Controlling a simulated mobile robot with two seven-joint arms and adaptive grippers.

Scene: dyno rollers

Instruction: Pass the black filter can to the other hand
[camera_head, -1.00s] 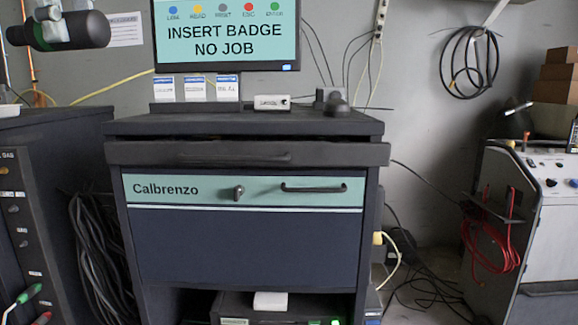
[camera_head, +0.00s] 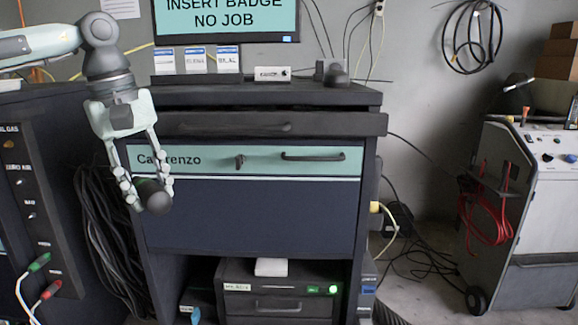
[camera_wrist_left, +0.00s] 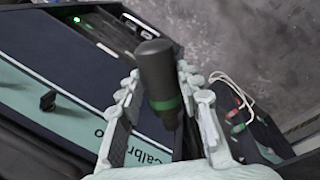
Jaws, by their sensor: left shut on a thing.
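My left gripper (camera_head: 148,186) hangs fingers-down in front of the left part of the Calbrenzo cabinet in the head view. It is shut on the black filter can (camera_head: 155,198), whose rounded dark end shows between and below the fingertips. In the left wrist view, the can (camera_wrist_left: 157,70) is a black cylinder with a green band, held between the two pale fingers of the left gripper (camera_wrist_left: 157,88). Part of the can is hidden by the fingers in the head view. My right gripper is in neither view.
The dark cabinet (camera_head: 250,225) with a teal drawer front stands behind the gripper. A panel with green and red plugs (camera_head: 30,215) is at the left. A wheeled grey machine (camera_head: 545,200) with red cables stands at the right. Hanging black cables (camera_head: 100,230) run beside the cabinet.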

